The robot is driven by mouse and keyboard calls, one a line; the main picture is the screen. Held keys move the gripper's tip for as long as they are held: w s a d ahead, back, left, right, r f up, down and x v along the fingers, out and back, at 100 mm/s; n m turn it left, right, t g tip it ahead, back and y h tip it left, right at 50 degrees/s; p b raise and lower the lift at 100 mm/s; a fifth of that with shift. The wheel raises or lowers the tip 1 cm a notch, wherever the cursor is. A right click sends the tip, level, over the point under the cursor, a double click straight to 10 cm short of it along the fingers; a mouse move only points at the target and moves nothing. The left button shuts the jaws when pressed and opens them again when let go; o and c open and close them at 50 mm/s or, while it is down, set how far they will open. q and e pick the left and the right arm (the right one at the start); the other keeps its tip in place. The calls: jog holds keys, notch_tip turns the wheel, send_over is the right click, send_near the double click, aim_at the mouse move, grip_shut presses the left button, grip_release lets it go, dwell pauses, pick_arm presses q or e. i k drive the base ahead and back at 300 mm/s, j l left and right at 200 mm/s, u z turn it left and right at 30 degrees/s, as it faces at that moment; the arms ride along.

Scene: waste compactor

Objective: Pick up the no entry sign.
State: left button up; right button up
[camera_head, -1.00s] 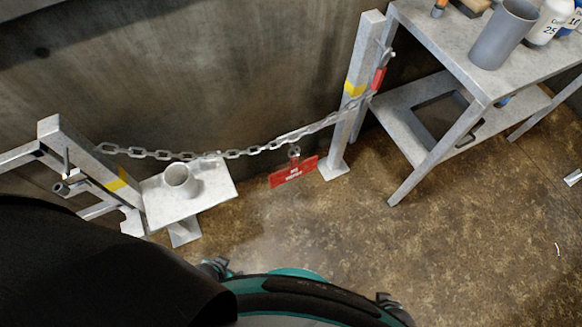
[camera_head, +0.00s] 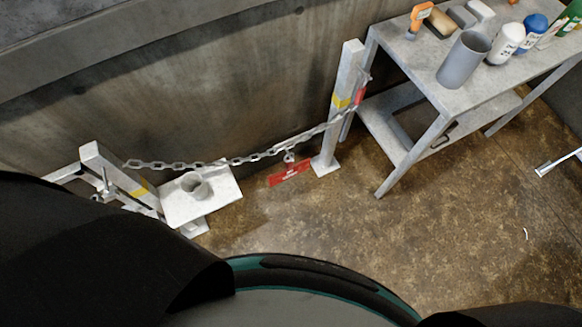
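The red no entry sign (camera_head: 290,173) hangs by a small ring from the chain (camera_head: 215,163), just left of the right-hand post (camera_head: 343,105). Its white lettering is too small to read. The chain spans from the left-hand post (camera_head: 118,172) to the right-hand post, in front of the concrete wall. Neither of my grippers is in view. Dark parts of my own body fill the lower left and bottom edge.
A small platform (camera_head: 222,185) with a grey cup (camera_head: 194,186) stands by the left-hand post. Brown floor (camera_head: 370,235) before the sign is clear.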

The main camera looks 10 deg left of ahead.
aim_at(292, 170)
jog(key=i+l+u, duration=0.3)
jog(key=u, duration=0.15)
jog(key=i+l+u, duration=0.35)
jog(key=l+u, duration=0.15)
jog(key=i+l+u, duration=0.2)
jog(key=l+u, duration=0.25)
